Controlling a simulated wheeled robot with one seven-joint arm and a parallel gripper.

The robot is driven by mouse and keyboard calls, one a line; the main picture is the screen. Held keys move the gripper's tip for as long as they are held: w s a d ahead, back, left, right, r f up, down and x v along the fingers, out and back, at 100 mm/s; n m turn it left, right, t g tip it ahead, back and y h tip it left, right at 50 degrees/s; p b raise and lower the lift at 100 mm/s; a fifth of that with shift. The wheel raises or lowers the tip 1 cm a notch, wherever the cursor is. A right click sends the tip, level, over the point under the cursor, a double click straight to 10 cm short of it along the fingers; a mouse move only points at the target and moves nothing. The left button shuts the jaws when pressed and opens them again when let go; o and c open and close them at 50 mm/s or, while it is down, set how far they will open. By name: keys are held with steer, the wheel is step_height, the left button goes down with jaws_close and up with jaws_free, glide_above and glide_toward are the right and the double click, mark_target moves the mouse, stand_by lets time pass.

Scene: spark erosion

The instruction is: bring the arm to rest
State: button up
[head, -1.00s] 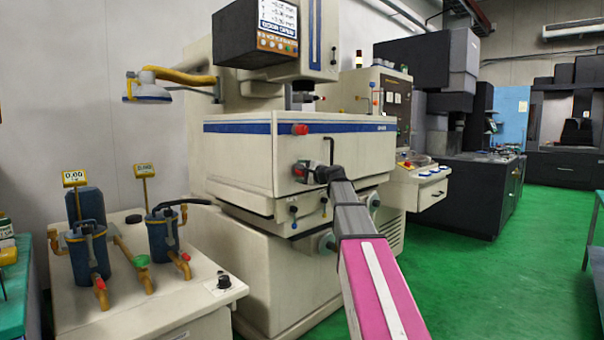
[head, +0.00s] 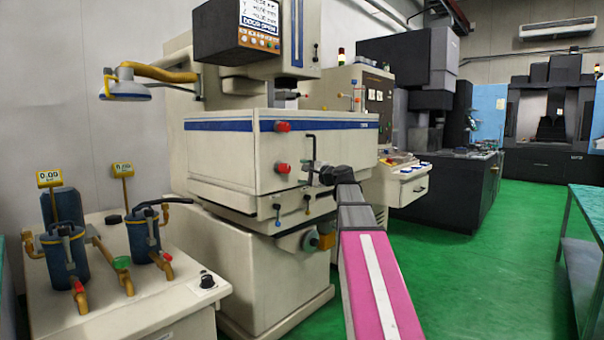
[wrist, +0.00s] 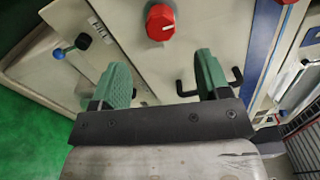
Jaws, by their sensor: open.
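My gripper (head: 322,176) is in front of the cream machine (head: 230,160), its arm reaching forward with a pink link nearest the head camera. In the head view the jaws are small and dark, just right of a red knob (head: 283,168) on the machine's front. In the wrist view my gripper (wrist: 162,78) has its two green-padded fingers spread apart with nothing between them. A red knob (wrist: 160,22) on the machine lies beyond the gap. I cannot tell how far the fingertips are from the machine's front.
A cream cabinet with blue filter canisters (head: 65,260) stands at the left. A green-topped table (head: 590,208) is at the right edge. The green floor (head: 490,270) between is clear.

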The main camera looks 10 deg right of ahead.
steer(key=s+a+f+n+g+h, duration=0.1)
steer(key=s+a+f+n+g, duration=0.15)
steer(key=f, duration=0.85)
steer(key=s+a+f+n+g+h, duration=0.2)
steer(key=s+f+g, duration=0.15)
steer(key=f, duration=0.85)
steer(key=s+a+f+n+g+h, duration=0.1)
steer(key=s+a+f+n+g, duration=0.15)
steer(key=f, duration=0.85)
steer(key=s+f+n+g+h, duration=0.5)
steer(key=s+f+g+h, duration=0.1)
steer(key=s+f, duration=1.4)
steer(key=shift+d+f+n+h, duration=0.3)
steer(key=shift+d+f+n, duration=0.1)
steer(key=shift+f, duration=0.2)
